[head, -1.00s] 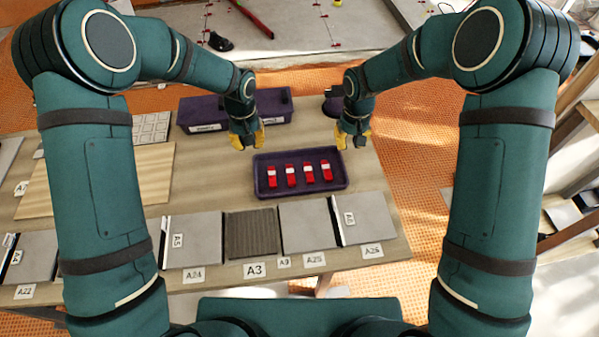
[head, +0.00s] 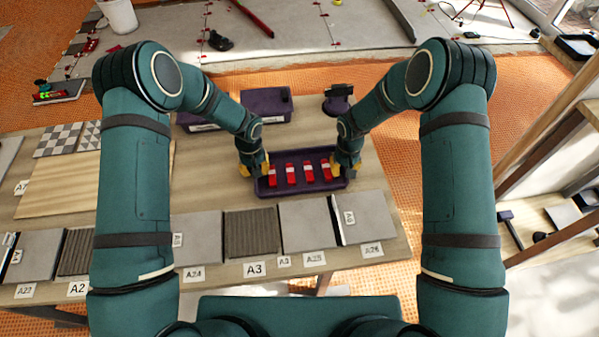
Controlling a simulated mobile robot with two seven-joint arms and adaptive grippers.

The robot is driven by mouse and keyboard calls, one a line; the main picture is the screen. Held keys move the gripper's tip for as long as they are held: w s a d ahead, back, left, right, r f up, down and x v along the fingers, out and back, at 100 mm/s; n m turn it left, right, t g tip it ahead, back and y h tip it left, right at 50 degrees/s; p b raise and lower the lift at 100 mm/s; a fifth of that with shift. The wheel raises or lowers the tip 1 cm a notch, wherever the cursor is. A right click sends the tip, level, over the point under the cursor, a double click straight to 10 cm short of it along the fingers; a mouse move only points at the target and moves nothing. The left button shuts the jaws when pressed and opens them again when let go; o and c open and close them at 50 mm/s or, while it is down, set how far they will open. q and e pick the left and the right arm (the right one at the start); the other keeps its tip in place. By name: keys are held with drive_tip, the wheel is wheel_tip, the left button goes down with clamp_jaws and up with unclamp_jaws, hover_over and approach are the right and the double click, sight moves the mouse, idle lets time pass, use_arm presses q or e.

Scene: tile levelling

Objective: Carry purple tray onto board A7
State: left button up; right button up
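The purple tray (head: 299,187) lies on the table and holds several red pieces with white labels. My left gripper (head: 255,168) is at the tray's left end, and my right gripper (head: 346,166) is at its right end. The yellow fingertips are down at the tray's end rims; whether they are closed on them cannot be told. Board A7 (head: 62,190) is the pale wooden board at the left of the table, with its A7 label (head: 22,188) at its left edge. My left arm covers its right part.
A purple bin (head: 267,104) and a dark device (head: 338,100) stand behind the tray. Grey tiles (head: 305,224) and a ribbed A3 tile (head: 250,234) line the front edge. Patterned tiles (head: 60,140) lie behind board A7. Bare table shows right of the tray.

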idle(0.3)
use_arm(q)
clamp_jaws()
use_arm(e)
clamp_jaws()
